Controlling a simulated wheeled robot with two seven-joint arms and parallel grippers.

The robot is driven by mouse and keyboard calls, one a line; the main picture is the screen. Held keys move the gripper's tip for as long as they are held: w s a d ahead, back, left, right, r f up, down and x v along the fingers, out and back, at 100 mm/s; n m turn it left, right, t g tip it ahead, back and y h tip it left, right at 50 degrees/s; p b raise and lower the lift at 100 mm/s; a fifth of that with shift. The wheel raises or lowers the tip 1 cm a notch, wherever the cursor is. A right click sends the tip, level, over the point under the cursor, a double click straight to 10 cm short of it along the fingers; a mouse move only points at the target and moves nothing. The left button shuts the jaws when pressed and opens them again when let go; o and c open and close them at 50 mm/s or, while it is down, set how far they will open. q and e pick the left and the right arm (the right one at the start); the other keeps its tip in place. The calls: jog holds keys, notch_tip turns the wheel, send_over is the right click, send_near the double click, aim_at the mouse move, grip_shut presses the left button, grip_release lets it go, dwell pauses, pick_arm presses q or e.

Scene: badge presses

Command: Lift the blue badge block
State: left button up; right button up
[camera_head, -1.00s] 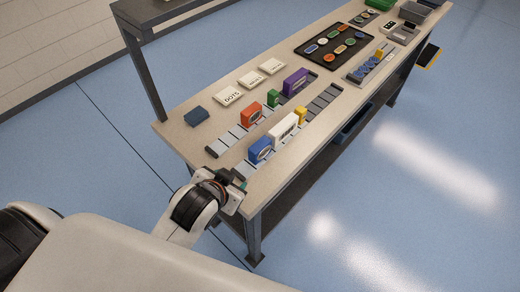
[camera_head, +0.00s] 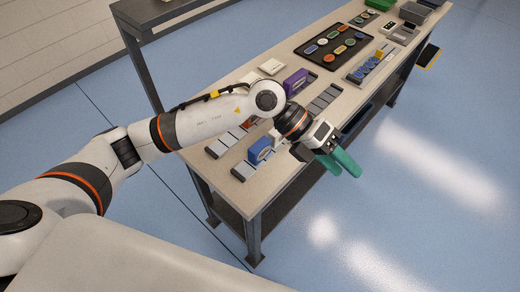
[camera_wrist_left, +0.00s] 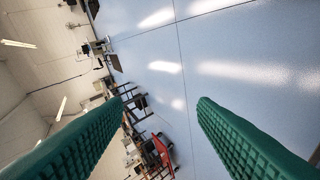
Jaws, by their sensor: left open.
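The blue badge block (camera_head: 260,150) stands on the near slotted grey rail, close to the table's near left end. My left arm reaches across above the table, and its forearm passes just behind the block in the picture. My left gripper (camera_head: 343,163) is to the right of the block, past the table's front edge and over the floor. Its two green fingers are apart with nothing between them. In the left wrist view, the fingers (camera_wrist_left: 158,125) are spread, with floor and distant furniture between them, and no block shows there. My right gripper is not in view.
A purple block (camera_head: 297,82) stands on the far rail. My arm hides most of the other blocks. White tiles (camera_head: 270,66) lie behind, and a black tray (camera_head: 312,48) of badges is farther along the table (camera_head: 262,193). An upright post (camera_head: 143,72) stands at the back left.

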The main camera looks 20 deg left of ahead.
pick_arm(q)
jog(key=w+a+f+t+y, duration=0.1)
jog(key=w+a+f+y, duration=0.15)
jog(key=a+y, duration=0.2)
jog(key=w+a+f+y, duration=0.2)
jog(key=w+a+y, duration=0.1)
jog(key=a, duration=0.3)
jog(key=n+y, duration=0.1)
jog(key=y, duration=0.3)
send_near(260, 145)
jog(key=shift+s+d+f+t, duration=0.1)
jog(key=shift+s+t, duration=0.1)
jog(key=shift+s, duration=0.1)
jog(key=shift+s+d+f+t, duration=0.1)
jog(key=shift+s+d+t, duration=0.1)
jog(key=shift+s, duration=0.15)
jog(key=f, duration=0.2)
jog(key=f+p, duration=0.1)
jog(key=f, duration=0.1)
jog(key=f+p, duration=0.1)
jog(key=f, duration=0.1)
jog(key=shift+a, duration=0.25)
jog(key=f, duration=0.1)
jog(key=f+p, duration=0.1)
jog(key=f, duration=0.1)
jog(key=f+p, duration=0.1)
jog(key=shift+w+f, duration=0.25)
jog(key=shift+f, duration=0.65)
jog(key=c, duration=1.1)
